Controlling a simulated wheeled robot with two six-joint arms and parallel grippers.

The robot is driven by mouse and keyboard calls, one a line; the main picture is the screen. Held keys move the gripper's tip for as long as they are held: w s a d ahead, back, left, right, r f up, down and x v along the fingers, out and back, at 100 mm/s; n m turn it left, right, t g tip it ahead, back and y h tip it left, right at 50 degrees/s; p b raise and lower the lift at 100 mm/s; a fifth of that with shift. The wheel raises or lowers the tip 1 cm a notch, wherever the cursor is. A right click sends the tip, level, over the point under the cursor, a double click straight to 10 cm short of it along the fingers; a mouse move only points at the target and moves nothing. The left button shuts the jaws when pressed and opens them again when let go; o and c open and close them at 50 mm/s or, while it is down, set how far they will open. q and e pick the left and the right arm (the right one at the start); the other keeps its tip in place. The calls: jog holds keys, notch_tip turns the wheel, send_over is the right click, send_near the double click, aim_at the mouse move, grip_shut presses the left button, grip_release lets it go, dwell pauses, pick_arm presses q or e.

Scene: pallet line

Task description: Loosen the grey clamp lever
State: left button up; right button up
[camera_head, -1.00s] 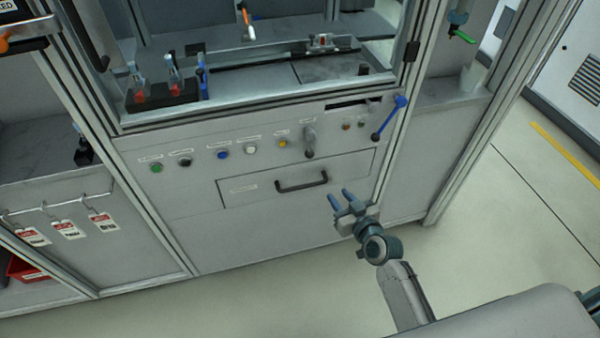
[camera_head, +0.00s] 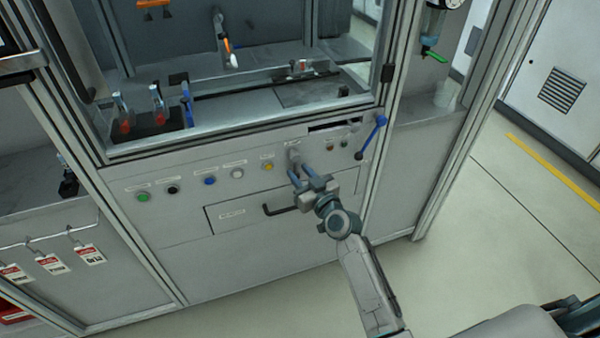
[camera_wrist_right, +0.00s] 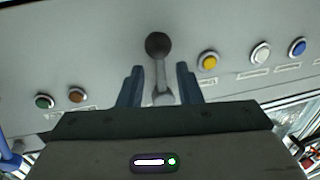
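The grey clamp lever (camera_head: 293,155) is on the front panel of the machine, right of the yellow button; my gripper partly covers it in the head view. In the right wrist view the lever (camera_wrist_right: 157,47) shows a dark ball knob and a grey shaft. My right gripper (camera_head: 299,172) is at the panel, close to the lever. The wrist view shows the gripper (camera_wrist_right: 160,72) open, with one blue-grey finger on each side of the shaft and gaps on both sides. My left gripper is not in view.
A blue lever (camera_head: 372,137) sticks out right of the grey one. A row of buttons, including yellow (camera_head: 267,167) and green (camera_head: 143,197), lies to the left. A drawer with a dark handle (camera_head: 275,210) is just below. The floor at right is clear.

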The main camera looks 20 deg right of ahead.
jog(key=shift+w, duration=0.2)
jog(key=shift+c, duration=0.2)
grip_shut()
